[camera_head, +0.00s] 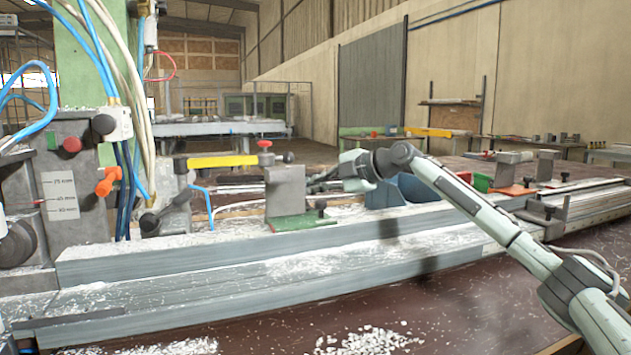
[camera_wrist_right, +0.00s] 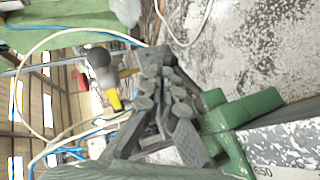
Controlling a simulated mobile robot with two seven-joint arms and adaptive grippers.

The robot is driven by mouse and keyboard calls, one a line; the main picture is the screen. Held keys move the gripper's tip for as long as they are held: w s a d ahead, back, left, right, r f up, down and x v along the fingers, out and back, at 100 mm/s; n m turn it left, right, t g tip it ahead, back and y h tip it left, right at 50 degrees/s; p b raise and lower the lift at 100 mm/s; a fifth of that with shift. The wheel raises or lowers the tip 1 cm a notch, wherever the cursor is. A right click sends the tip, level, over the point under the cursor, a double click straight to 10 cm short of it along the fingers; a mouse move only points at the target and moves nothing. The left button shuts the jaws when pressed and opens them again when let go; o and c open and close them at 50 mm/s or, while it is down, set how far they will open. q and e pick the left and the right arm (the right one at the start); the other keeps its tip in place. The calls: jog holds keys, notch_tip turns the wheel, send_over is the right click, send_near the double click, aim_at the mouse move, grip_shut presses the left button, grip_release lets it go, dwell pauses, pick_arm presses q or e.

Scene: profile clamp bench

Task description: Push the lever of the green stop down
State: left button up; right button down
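A stop with a green base (camera_head: 300,222) and an upright grey block (camera_head: 286,190) stands on the long grey profile in the head view. A small dark knob (camera_head: 320,206) shows at its right side; I cannot tell if it is the lever. My right gripper (camera_head: 318,182) is just right of the grey block. In the right wrist view its fingers (camera_wrist_right: 158,65) look close together, with nothing visible between them. A green angled part (camera_wrist_right: 245,110) lies beside the fingers; contact cannot be told. My left gripper is not in view.
A machine with an orange knob (camera_head: 108,181) and hoses stands at the left. A red knob (camera_head: 264,144) and yellow bar (camera_head: 222,160) are behind the stop. The long profile (camera_head: 160,262) crosses the bench. White chips (camera_head: 365,341) lie in front.

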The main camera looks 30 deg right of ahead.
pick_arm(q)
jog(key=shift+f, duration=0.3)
pick_arm(e)
jog(key=shift+w+d+f, duration=0.15)
jog(key=shift+w+f, duration=0.55)
jog(key=shift+w, duration=0.05)
jog(key=shift+r, duration=0.1)
